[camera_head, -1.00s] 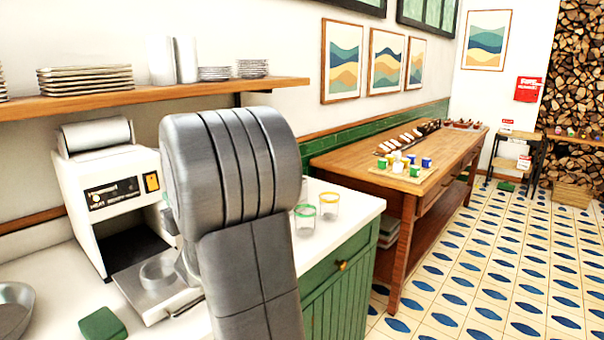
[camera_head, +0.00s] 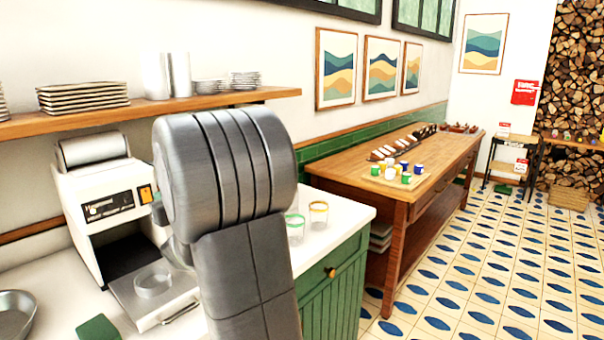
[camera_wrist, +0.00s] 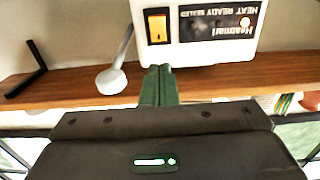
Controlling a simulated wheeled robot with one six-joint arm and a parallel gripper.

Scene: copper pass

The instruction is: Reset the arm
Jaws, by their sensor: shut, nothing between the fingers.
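My arm stands large in the middle of the head view, and its grey links hide my gripper there. In the wrist view my gripper (camera_wrist: 158,72) shows as two green fingers pressed together, with nothing between them. The wrist picture is upside down. The fingertips point toward the white machine (camera_wrist: 207,30) with its orange switch (camera_wrist: 157,25) and dark label. I cannot tell how far apart they are. The same machine (camera_head: 105,200) stands on the counter at left in the head view.
The white counter (camera_head: 345,213) holds a green block (camera_head: 98,328), a metal bowl (camera_head: 14,318) and two glasses, one green-rimmed (camera_head: 294,229) and one orange-rimmed (camera_head: 318,217). A wooden shelf (camera_head: 205,106) runs above. A wooden table (camera_head: 330,171) stands behind; the tiled floor (camera_head: 500,270) at right is open.

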